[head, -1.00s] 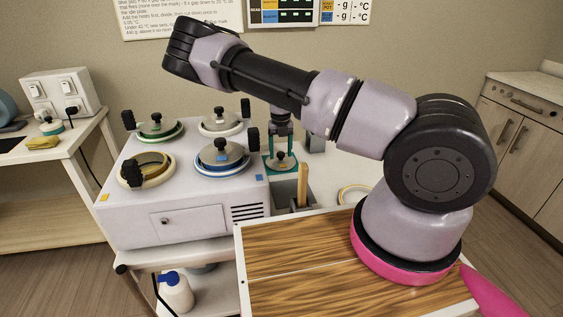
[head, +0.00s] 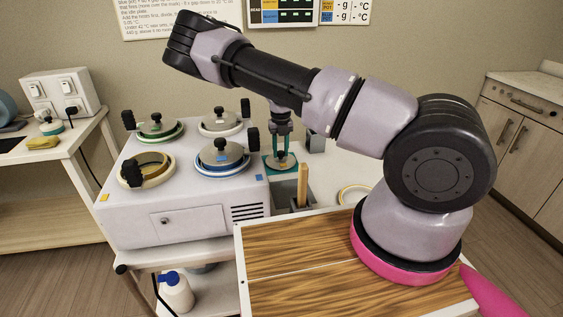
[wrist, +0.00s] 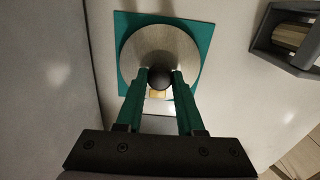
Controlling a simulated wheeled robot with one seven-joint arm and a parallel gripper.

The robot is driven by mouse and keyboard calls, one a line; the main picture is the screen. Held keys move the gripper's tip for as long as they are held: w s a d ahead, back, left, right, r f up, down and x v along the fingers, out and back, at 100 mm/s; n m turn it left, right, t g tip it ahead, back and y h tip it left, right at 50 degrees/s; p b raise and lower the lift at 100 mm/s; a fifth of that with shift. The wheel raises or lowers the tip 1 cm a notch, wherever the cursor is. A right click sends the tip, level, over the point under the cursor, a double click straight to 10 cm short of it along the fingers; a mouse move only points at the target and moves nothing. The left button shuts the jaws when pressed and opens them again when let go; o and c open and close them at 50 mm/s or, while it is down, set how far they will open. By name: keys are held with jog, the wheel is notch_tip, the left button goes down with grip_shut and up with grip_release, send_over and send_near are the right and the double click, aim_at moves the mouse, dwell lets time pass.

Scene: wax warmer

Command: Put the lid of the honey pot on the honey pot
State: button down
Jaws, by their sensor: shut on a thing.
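The honey pot (head: 148,165) is the uncovered well at the front left of the white warmer, with amber content inside a pale rim. A grey round lid (head: 276,164) with a dark ball knob lies on a teal mat at the warmer's right side. The lid (wrist: 160,47) also shows in the wrist view, with a small amber tag near the knob. My gripper (head: 281,161) points down over it, and its green fingers (wrist: 160,76) are shut on the knob from both sides. The lid appears flat on the mat.
The white warmer (head: 185,228) has several other pots with lids on, and black handles stick up by them. A grey holder (head: 284,194) with a wooden piece stands in front of the mat. A pale ring (head: 353,194) lies to the right. The teal mat (wrist: 124,28) is otherwise bare.

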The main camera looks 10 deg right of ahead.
jog(key=shift+r, duration=0.3)
jog(key=shift+r, duration=1.6)
jog(key=shift+r, duration=0.1)
